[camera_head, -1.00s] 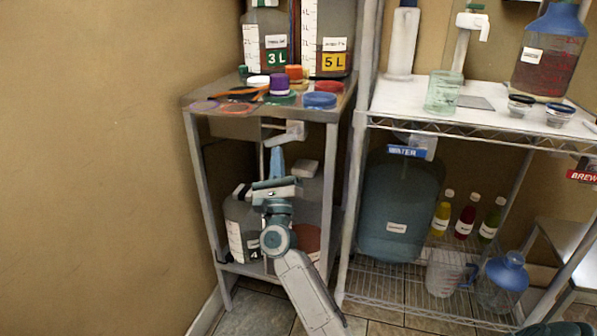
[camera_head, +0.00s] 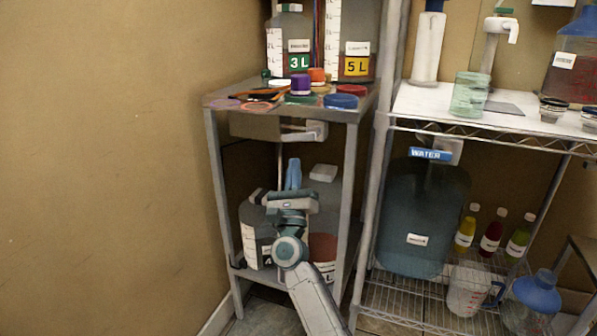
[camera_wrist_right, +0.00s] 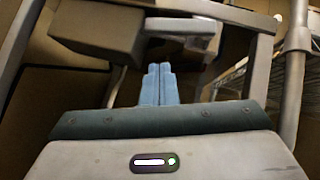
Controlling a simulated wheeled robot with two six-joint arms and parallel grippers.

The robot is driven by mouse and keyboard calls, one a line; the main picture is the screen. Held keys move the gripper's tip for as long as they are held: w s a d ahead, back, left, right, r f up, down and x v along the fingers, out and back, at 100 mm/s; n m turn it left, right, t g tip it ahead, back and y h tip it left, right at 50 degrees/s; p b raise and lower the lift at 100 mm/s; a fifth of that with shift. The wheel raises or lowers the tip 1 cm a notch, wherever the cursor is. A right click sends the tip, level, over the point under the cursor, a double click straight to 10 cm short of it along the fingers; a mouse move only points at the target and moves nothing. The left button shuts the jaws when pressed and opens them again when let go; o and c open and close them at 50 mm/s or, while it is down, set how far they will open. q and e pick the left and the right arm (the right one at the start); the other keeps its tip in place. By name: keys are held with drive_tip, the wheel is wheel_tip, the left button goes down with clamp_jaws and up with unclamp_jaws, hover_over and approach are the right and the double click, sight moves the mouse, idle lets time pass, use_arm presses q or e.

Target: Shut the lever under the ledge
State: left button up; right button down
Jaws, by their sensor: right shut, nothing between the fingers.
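Under the top of the small grey side table (camera_head: 215,160), a pale lever (camera_head: 297,136) sticks out sideways near a light block (camera_head: 317,130). My right gripper (camera_head: 293,162) points up below the lever, its blue fingers together and empty, apart from the lever in this view. In the right wrist view, the closed fingertips (camera_wrist_right: 160,68) lie just below a pale grey bar (camera_wrist_right: 180,27), which seems to be the lever, beside a brown box (camera_wrist_right: 98,32). I cannot tell whether they touch. My left gripper is not in view.
The table top holds coloured lids, including a blue one (camera_head: 341,101), and containers marked 3 L and 5 L. Its legs frame the space around my right arm. Containers stand on its lower shelf. A wire rack (camera_head: 430,305) with a large water container (camera_head: 420,215) stands to the right.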

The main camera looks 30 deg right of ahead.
drive_tip(key=v, duration=1)
drive_tip(key=shift+w+a+f+b, duration=0.2)
drive_tip(key=shift+w+f+b, duration=0.1)
drive_tip(key=shift+f+b, duration=0.05)
